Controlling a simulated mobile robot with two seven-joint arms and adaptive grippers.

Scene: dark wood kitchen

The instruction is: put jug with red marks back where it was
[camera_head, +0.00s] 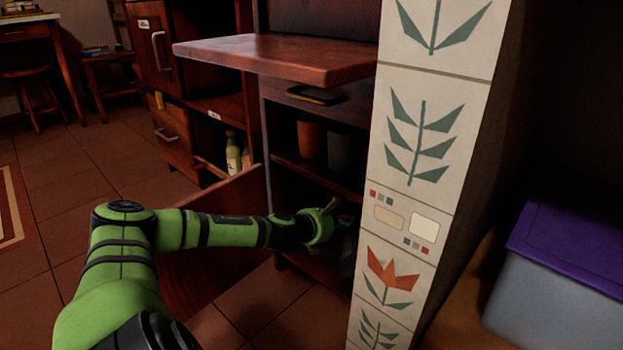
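My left arm reaches from the left into the lower part of the open dark wood cabinet (315,175). The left gripper (338,208) is at the lower compartment, close to the tiled column's edge. Its fingers are small, dark and partly hidden, so I cannot tell whether they are open or shut. A dark shape (347,255) shows just below the gripper; I cannot tell what it is. I cannot make out a jug with red marks. My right gripper is not in view.
An orange cup (310,138) and a dark grey cup (340,150) stand on the shelf above the gripper. A tiled column (418,150) blocks the right side. An open door (215,235) lies behind my arm. A bottle (233,155) stands farther left. A purple-lidded box (570,250) is at right.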

